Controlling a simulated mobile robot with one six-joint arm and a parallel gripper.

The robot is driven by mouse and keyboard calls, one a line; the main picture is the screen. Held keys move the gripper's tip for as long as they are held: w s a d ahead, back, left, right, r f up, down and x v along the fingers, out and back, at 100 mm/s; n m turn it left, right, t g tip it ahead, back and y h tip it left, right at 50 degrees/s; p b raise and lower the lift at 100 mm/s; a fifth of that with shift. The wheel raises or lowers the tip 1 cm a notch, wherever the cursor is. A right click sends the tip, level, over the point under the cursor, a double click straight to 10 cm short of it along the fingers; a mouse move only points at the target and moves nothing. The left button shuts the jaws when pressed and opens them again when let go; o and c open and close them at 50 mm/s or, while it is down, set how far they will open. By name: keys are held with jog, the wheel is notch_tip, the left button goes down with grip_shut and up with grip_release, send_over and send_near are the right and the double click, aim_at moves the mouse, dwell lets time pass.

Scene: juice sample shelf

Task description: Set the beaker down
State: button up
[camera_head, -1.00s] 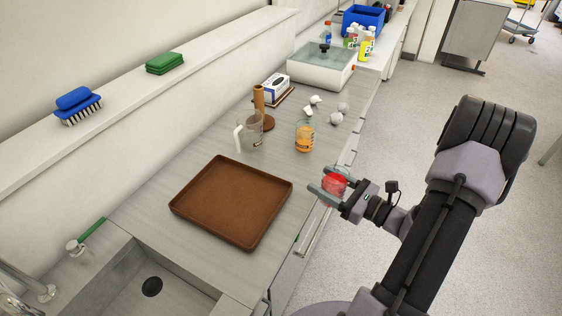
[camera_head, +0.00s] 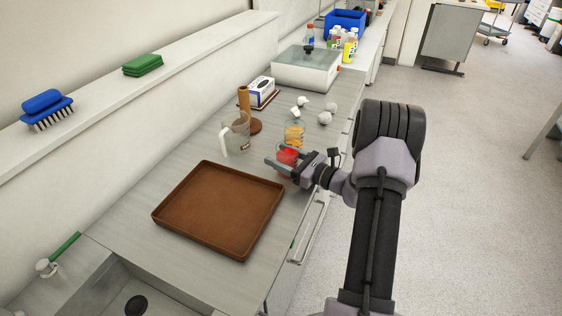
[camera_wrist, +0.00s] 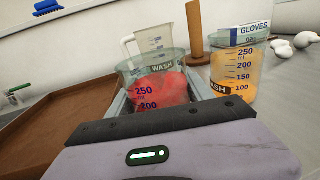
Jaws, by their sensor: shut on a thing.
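My gripper (camera_head: 285,165) is shut on a clear beaker with red contents (camera_head: 288,156), at the counter's front edge, right of the brown tray. In the wrist view the red beaker (camera_wrist: 155,85) is upright between the fingers, with blue graduations and a "WASH" label. I cannot tell whether its base touches the counter. A beaker with orange contents (camera_head: 294,135) stands just behind it; it shows at the right in the wrist view (camera_wrist: 236,72). An empty clear jug with a white handle (camera_head: 236,135) stands behind the tray.
The empty brown tray (camera_head: 190,238) lies in front, with the sink (camera_head: 105,295) nearer. A wooden post (camera_head: 244,103), glove box (camera_head: 262,88), several pale lumps (camera_head: 325,117) and a lidded bath (camera_head: 306,68) stand farther back. Bare counter lies between tray and jug.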

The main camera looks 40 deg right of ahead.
jog(key=o, duration=1)
jog(key=shift+f, duration=0.15)
jog(key=o, duration=0.5)
jog(key=shift+r, duration=0.2)
jog(key=p+v, duration=0.3)
jog(key=v, duration=0.9)
jog(key=shift+d, duration=0.1)
